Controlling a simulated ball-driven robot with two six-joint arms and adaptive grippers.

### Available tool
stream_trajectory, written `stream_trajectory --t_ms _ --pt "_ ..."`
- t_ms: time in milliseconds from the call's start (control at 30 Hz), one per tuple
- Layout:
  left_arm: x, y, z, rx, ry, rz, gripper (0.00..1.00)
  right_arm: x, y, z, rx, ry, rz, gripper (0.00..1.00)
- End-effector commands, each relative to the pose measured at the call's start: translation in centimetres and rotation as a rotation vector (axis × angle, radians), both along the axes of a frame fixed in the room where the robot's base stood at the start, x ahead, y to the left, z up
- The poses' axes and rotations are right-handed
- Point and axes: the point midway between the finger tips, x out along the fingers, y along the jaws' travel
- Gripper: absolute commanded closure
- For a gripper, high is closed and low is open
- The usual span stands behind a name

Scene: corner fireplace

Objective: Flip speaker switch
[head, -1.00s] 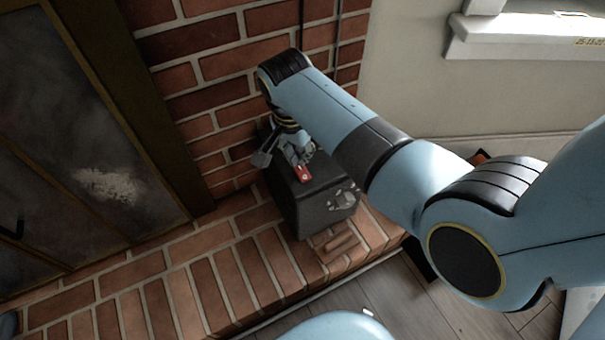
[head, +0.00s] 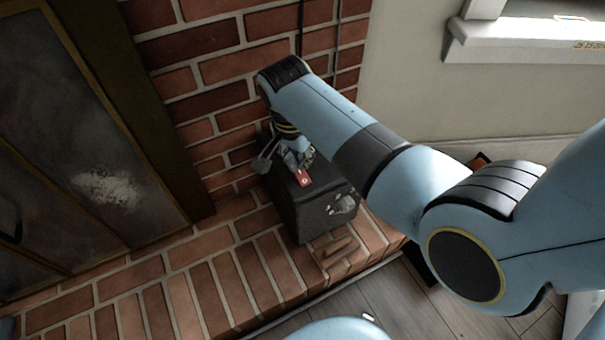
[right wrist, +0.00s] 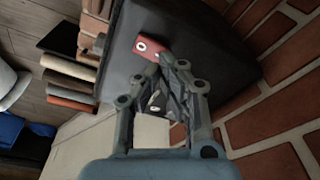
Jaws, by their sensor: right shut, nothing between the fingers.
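A dark box-shaped speaker (head: 320,208) stands on the brick hearth against the brick wall. A red switch (head: 305,177) with a white mark is on its top. In the right wrist view the red switch (right wrist: 147,46) sits on the dark speaker face (right wrist: 205,35). My right gripper (head: 303,163) is over the speaker top, right beside the switch, its fingers shut and empty. In the right wrist view the fingertips (right wrist: 168,62) are close to the switch's edge; I cannot tell whether they touch it. My left gripper is not in view.
The brick wall (head: 213,110) with two dark cables is close behind the speaker. A fireplace door (head: 75,150) is at left. The hearth (head: 190,285) is clear left of the speaker. A window sill (head: 530,40) is at upper right. Several books (right wrist: 68,82) show in the wrist view.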

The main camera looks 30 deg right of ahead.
Motion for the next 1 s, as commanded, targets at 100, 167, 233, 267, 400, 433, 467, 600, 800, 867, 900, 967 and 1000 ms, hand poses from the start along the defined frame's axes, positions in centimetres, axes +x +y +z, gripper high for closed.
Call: stream_trajectory --t_ms 100,167,233,267,400,433,467,600,800,867,900,967,1000 --pt "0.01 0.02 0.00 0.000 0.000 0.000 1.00 0.00 0.00 0.00 0.000 0.000 0.000 1.00" --pt "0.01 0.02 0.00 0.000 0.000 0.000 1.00 0.00 0.00 0.00 0.000 0.000 0.000 1.00" --pt "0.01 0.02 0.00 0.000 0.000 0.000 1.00 -0.01 0.00 0.00 0.000 0.000 0.000 1.00" --pt "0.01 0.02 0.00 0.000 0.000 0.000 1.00 0.00 0.00 0.00 0.000 0.000 0.000 1.00" --pt "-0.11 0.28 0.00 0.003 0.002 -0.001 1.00 0.00 0.01 -0.02 0.000 0.000 0.000 1.00" --pt "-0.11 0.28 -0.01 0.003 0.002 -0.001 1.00 0.00 0.00 -0.03 0.000 0.000 0.000 1.00" --pt "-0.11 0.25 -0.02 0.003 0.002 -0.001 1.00 -0.01 0.00 -0.05 0.000 0.000 0.000 1.00" --pt "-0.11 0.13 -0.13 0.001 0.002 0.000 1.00 -0.01 0.00 -0.22 0.000 0.001 0.000 1.00" --pt "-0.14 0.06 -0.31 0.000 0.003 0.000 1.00 -0.02 0.00 -0.55 0.000 0.001 0.000 1.00" --pt "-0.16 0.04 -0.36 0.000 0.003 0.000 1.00 -0.02 0.00 -0.64 0.000 0.001 0.000 1.00" --pt "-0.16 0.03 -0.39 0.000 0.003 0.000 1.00 -0.02 0.00 -0.70 0.000 0.001 0.000 1.00" --pt "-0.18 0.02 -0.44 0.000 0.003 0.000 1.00 -0.01 0.00 -0.78 0.000 0.001 0.000 1.00" --pt "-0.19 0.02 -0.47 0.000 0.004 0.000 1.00 -0.01 -0.01 -0.84 0.000 0.001 0.000 1.00"
